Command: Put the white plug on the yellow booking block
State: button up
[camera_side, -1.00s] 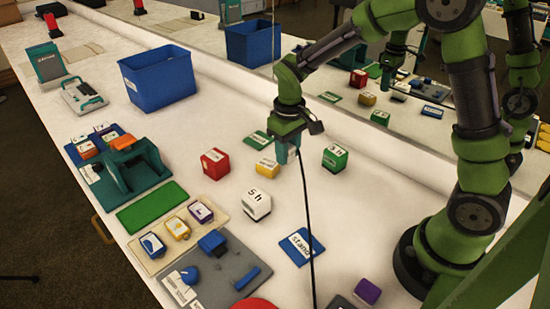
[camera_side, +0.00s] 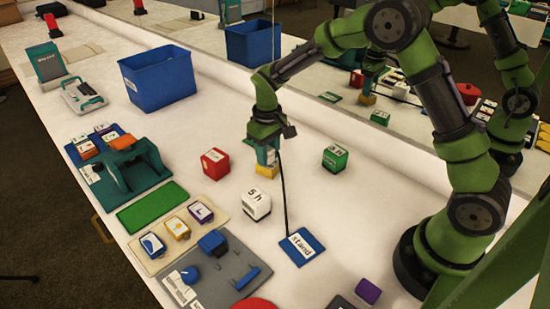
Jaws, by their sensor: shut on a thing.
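My gripper (camera_side: 267,153) points down with its teal fingers just above the yellow block (camera_side: 267,171). It is shut on the white plug (camera_side: 271,158), of which only a small pale part shows between and below the fingers. A black cable runs from there down to the blue pad marked "stand" (camera_side: 303,246). The plug is at or just over the top of the yellow block; I cannot tell whether they touch. The fingers hide the block's top and its back.
A red block (camera_side: 215,164) stands to the left, a white block marked "5 h" (camera_side: 257,204) in front, and a green block (camera_side: 335,158) to the right. A blue bin (camera_side: 158,79) is at the back left. The table right of the white block is mostly clear.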

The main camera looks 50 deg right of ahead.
jog(key=shift+f, duration=0.15)
jog(key=o, duration=1)
jog(key=s+r+t, duration=0.2)
jog(key=s+r, duration=0.2)
jog(key=r, duration=1.3)
jog(key=s+r+m+t, duration=0.1)
jog(key=s, duration=0.5)
jog(key=s+r+m+t+y, duration=0.1)
jog(key=s+t, duration=0.1)
jog(key=s, duration=0.4)
jog(key=s+r+m+t+y, duration=0.1)
jog(key=s+m+t, duration=0.1)
jog(key=s, duration=0.4)
jog(key=shift+s+a+r, duration=0.25)
jog(key=shift+a+r, duration=0.05)
jog(key=shift+a, duration=0.1)
